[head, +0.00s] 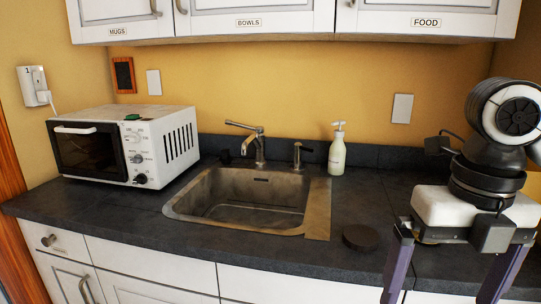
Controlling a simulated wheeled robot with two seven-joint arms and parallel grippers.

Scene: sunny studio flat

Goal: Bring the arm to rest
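My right gripper (452,276) hangs at the lower right of the head view, in front of the counter's front edge. Its two purple-grey fingers point down and are spread wide apart. Nothing shows between them except the counter edge and cabinet front behind. My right arm's wrist and joints show above it on the right. My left arm and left gripper are not in the picture. The fingertips are near the bottom edge of the view.
The dark counter (300,252) carries a white microwave (127,147), a sink (245,202) with a faucet (257,147), a soap bottle (337,152) and a round black disc (361,237). Labelled wall cabinets (260,20) hang above. The counter's front strip is mostly clear.

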